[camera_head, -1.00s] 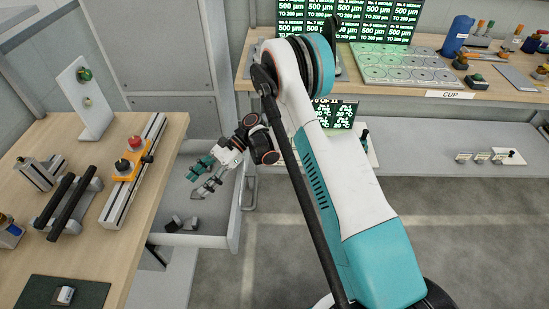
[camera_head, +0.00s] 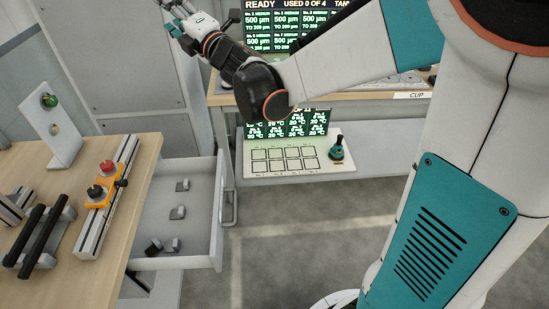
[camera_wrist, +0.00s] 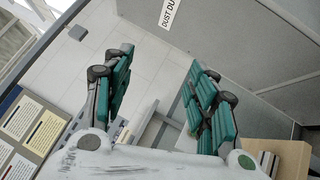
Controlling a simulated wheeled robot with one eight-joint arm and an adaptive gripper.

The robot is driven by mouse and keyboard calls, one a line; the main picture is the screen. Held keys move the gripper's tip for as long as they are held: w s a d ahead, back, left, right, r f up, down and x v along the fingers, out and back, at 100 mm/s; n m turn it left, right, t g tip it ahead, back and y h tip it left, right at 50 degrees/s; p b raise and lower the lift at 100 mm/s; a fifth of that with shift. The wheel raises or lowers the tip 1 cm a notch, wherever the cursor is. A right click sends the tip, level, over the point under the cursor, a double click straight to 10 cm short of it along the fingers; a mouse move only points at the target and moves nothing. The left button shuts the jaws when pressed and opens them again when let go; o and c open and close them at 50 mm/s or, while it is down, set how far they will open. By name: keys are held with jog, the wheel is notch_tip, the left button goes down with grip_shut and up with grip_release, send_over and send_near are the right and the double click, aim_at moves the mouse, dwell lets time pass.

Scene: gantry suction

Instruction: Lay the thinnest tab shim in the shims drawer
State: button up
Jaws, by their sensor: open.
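An open pale drawer (camera_head: 201,249) sticks out below the left wooden bench. Several small grey pieces lie apart on its floor: one toward the back (camera_head: 182,185), one in the middle (camera_head: 177,212), one near the front (camera_head: 171,245) and a darker one beside it (camera_head: 153,248). I cannot tell which are shims or how thick they are. My gripper (camera_head: 174,12) is raised high at the top of the head view, well above and behind the drawer. In the wrist view its teal-padded fingers (camera_wrist: 158,76) are spread wide with nothing held between them.
The left bench (camera_head: 140,155) carries a rail with an orange knob block (camera_head: 104,185), black bars (camera_head: 42,238) and an upright white panel (camera_head: 50,130). Lit screens stand at the back. A white board with square outlines (camera_head: 284,160) lies on a low shelf. Grey floor is clear in front.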

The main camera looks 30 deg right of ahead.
jog(key=s+d+f+m+g+h, duration=0.55)
jog(key=s+d+m+h, duration=0.5)
jog(key=m, duration=0.55)
jog(key=s+a+f+m+g+y, duration=0.1)
jog(key=s+f+m+g, duration=0.2)
jog(key=s+f, duration=0.5)
jog(key=s+a+f+m+g+y, duration=0.1)
jog(key=s+f+m+g, duration=0.3)
jog(key=s, duration=1.2)
notch_tip(320, 180, down, 4)
jog(key=shift+s+a+f+m+y, duration=0.15)
jog(key=shift+s+a+m+y, duration=0.1)
jog(key=shift+m+y, duration=0.45)
